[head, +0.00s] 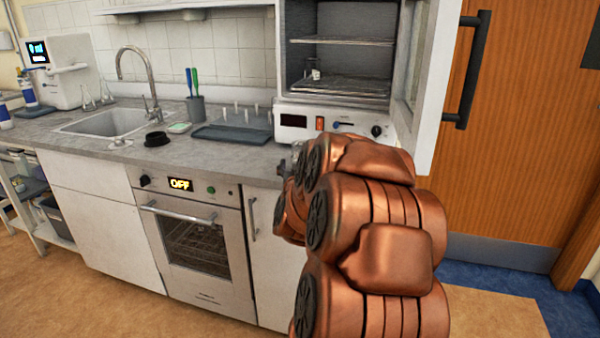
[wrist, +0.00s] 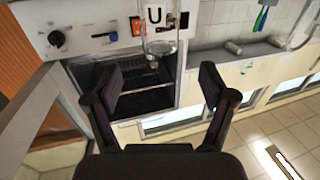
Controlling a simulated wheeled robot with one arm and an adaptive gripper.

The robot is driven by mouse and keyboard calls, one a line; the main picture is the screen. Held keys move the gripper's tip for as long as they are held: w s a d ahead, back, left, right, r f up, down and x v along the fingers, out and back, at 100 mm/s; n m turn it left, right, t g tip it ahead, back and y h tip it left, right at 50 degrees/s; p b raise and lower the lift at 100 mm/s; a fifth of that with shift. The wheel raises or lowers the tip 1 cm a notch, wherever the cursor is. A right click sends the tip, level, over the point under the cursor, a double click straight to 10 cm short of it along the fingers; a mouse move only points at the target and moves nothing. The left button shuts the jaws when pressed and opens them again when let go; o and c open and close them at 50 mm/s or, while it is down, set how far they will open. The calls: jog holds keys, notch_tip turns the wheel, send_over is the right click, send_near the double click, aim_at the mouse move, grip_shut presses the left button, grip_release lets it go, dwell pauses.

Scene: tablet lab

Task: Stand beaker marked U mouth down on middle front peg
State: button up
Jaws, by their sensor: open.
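The beaker marked U (wrist: 162,47) is clear glass with a black U on a white patch. In the wrist view, which looks upside down, it shows at the top middle, in front of the control panel. My gripper (wrist: 160,80) is open and empty, its two dark fingers spread wide; the beaker appears beyond the fingertips, apart from them. In the head view my arm hides most of the gripper. The peg rack (head: 228,138) is a dark tray on the counter with several pale upright pegs. The middle front peg (head: 246,116) looks bare.
The open cabinet (head: 340,75) holds wire shelves and a small glass vessel (head: 314,73). Its door (head: 440,80) swings out on the right, near my arm. A brush cup (head: 196,110), black ring (head: 157,139) and sink (head: 105,122) lie left of the rack.

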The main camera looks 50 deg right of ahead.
jog(key=shift+s+a+f+b, duration=0.15)
jog(key=shift+s+a+b, duration=0.15)
jog(key=shift+a+b, duration=0.15)
